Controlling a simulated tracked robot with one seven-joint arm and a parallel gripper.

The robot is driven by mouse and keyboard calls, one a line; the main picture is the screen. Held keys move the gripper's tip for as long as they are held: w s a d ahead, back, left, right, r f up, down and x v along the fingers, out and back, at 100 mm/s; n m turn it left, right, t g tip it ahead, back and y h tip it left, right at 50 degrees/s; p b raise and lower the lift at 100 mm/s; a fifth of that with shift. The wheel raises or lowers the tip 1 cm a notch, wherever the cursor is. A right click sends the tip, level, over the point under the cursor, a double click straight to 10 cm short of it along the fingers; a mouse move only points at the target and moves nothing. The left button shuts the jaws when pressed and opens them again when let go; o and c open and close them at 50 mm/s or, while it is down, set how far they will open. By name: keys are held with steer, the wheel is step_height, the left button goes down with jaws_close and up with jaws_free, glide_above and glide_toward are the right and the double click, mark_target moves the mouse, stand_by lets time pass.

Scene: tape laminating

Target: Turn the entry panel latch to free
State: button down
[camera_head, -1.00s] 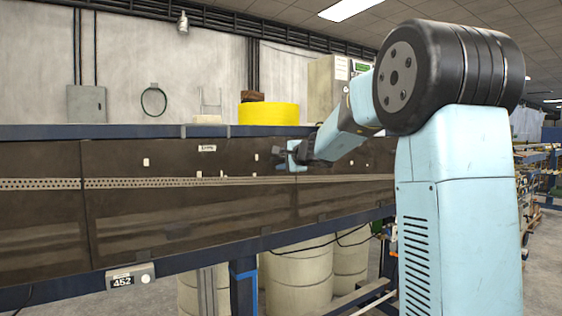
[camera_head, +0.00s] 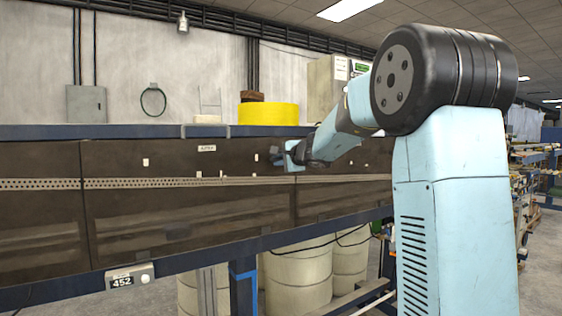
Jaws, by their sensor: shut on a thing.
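The dark brown panels (camera_head: 190,221) of the machine run across the left and middle of the view. My gripper (camera_head: 276,156) is at the upper right part of these panels, small and dark against them. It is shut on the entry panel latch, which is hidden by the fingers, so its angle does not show. Small white tabs (camera_head: 145,162) and a small label (camera_head: 207,148) sit on the panel left of my gripper.
A perforated strip (camera_head: 150,183) runs along the panels below my gripper. A blue frame rail (camera_head: 200,265) with a display unit (camera_head: 130,277) runs below. A yellow roll (camera_head: 268,114) is above the top rail. Pale drums (camera_head: 298,275) stand underneath.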

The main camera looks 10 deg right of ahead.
steer(key=shift+m, duration=0.3)
steer(key=shift+w+d+r+m+t+y, duration=0.2)
steer(key=shift+d+r+m+y, duration=0.4)
steer(key=shift+m, duration=1.9)
steer(key=shift+w+d+r+m+t+y, duration=0.15)
steer(key=shift+d+r+m+y, duration=0.45)
steer(key=shift+m, duration=1.9)
steer(key=shift+w+d+r+m+t+y, duration=0.1)
steer(key=shift+w+d+r+m+y, duration=0.45)
steer(key=shift+m, duration=1.95)
steer(key=shift+s+d+f+y, duration=0.15)
steer(key=shift+s+d+y, duration=0.05)
steer(key=shift+s+y, duration=0.1)
steer(key=c, duration=1.1)
jaws_free()
